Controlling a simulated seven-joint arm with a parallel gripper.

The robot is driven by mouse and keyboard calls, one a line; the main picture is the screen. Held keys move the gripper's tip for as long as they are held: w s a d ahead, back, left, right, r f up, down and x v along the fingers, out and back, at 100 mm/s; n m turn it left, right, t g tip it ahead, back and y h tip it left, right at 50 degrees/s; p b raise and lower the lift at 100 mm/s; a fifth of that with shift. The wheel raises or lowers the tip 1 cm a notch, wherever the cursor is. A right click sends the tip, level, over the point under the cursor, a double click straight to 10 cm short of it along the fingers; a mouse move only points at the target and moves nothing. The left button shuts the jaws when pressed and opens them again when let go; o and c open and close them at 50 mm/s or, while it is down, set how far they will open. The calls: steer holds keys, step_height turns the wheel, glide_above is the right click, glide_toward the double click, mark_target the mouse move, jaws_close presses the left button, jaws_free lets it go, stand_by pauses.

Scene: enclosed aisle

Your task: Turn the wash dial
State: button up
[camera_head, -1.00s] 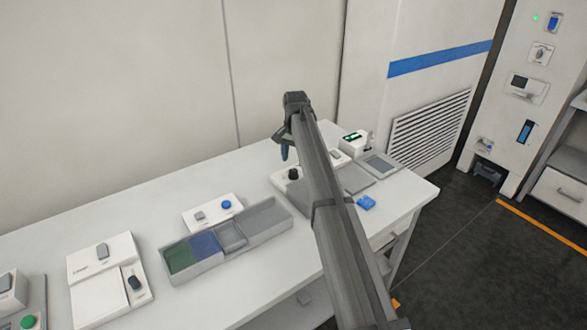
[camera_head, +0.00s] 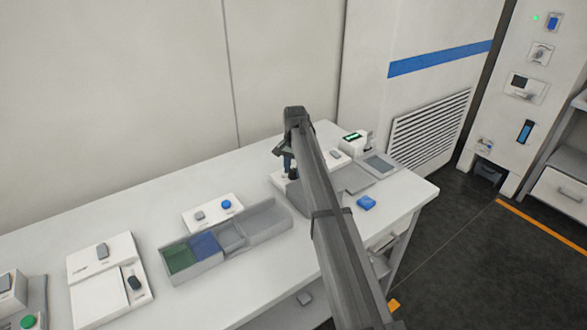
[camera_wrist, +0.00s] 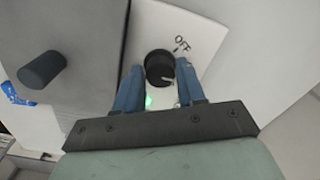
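A round black dial (camera_wrist: 160,67) sits on a white panel (camera_wrist: 190,33) in the wrist view, with the word OFF printed beside it. No "wash" label is readable. My gripper (camera_wrist: 161,78) is open, its two blue fingers pointing down at the panel, one on each side of the dial. I cannot tell whether either finger touches it. A small green light shows between the fingers. In the head view, my gripper (camera_head: 287,164) is over the white unit on the far part of the bench, and the arm and fingers largely hide the dial.
A dark cylindrical knob (camera_wrist: 42,70) stands left of the dial. On the bench are a divided tray (camera_head: 240,262), a small white box with a blue button (camera_head: 226,204), a blue block (camera_head: 366,202) and a device with a green display (camera_head: 353,140). The wall is behind.

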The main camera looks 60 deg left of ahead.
steer(key=c, duration=0.6)
steer(key=shift+c, duration=0.2)
steer(key=shift+n, duration=0.3)
steer(key=n, duration=1.1)
steer(key=shift+n, duration=0.3)
steer(key=o, duration=1)
steer(key=shift+o, duration=0.2)
steer(key=shift+r, duration=0.1)
